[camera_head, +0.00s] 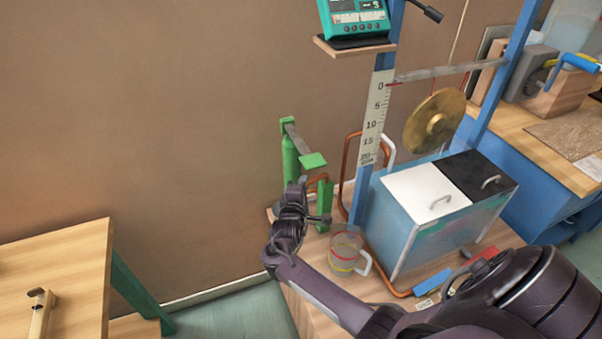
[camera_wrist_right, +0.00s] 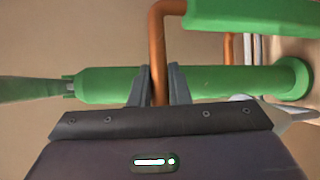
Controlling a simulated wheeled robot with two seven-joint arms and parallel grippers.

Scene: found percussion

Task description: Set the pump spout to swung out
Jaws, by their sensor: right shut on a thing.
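The green hand pump (camera_head: 296,160) stands upright at the left back of the wooden bench, with a grey lever and a green pad (camera_head: 313,160) at its top. Its copper spout (camera_head: 318,179) shows partly behind my gripper. In the right wrist view the bent copper spout (camera_wrist_right: 157,40) runs between the fingers of my right gripper (camera_wrist_right: 160,78), which is shut on it. The green pump body (camera_wrist_right: 105,85) lies behind the fingers there. In the head view my right gripper (camera_head: 303,186) is beside the pump, partly hiding it. My left gripper is not in view.
A glass jug (camera_head: 344,252) stands close to my right forearm. A blue tank with white (camera_head: 416,192) and black lids is to the right, with a brass disc (camera_head: 434,121) hanging above it. Another wooden table (camera_head: 70,260) is at the left.

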